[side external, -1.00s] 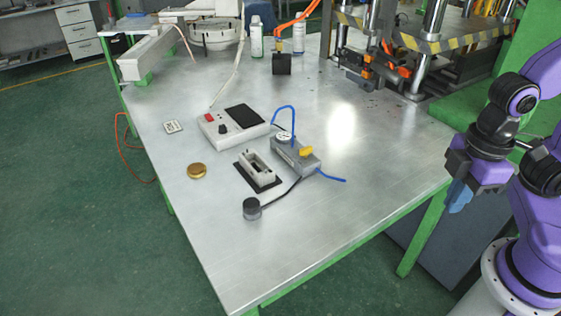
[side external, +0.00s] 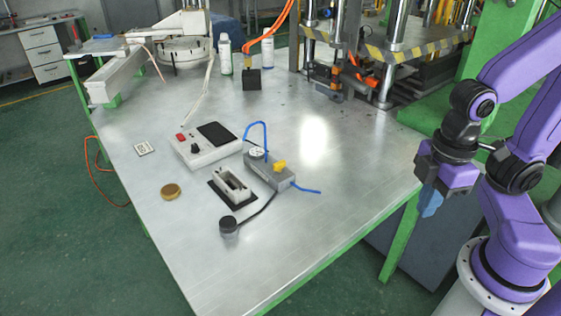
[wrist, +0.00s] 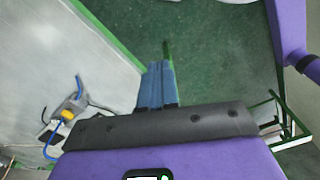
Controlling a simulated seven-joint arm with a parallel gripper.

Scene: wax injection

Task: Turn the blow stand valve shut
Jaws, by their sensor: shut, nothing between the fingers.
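The blow stand (side external: 268,178) is a small grey block on the metal table, with a round white gauge on top and blue tubing at both ends. Its valve has a yellow handle (side external: 280,166) on the upper face. In the wrist view the yellow handle (wrist: 68,115) and the grey block (wrist: 72,105) are at the left. My gripper (side external: 430,203) has blue fingers pointing down beside the table's right edge, well away from the stand. In the wrist view its fingers (wrist: 157,85) are together and empty. The handle's exact angle is too small to tell.
Next to the stand are a white holder on a black base (side external: 231,188), a black-topped knob (side external: 229,224), a control box (side external: 202,147) and a brass disc (side external: 171,191). A press (side external: 400,50) stands at the back right. The table's front right is clear.

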